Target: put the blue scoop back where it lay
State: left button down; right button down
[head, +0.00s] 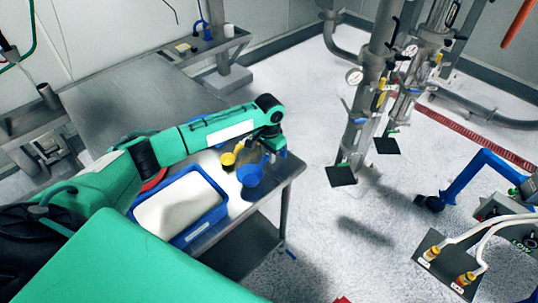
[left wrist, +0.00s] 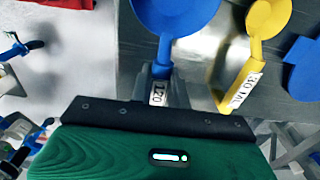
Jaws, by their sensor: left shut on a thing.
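The blue scoop (head: 250,176) is at the right end of the steel table, beside the blue tray. Its bowl (left wrist: 176,14) shows at the top of the left wrist view, with its handle, marked 120, running down between my fingers. My left gripper (head: 270,149) is shut on that handle; in the left wrist view the fingers (left wrist: 163,84) sit around it. I cannot tell whether the bowl touches the table. A yellow scoop (head: 228,159), marked 30 ML, lies close beside it and also shows in the left wrist view (left wrist: 262,28). My right gripper is out of view.
The steel table (head: 270,190) ends just right of the blue scoop. Floor and upright steel pipework (head: 360,130) lie beyond.

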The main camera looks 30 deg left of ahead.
pick_arm(q)
jog(key=shift+f, duration=0.8)
jog(key=c, duration=1.3)
grip_release()
jog(key=shift+o, duration=0.2)
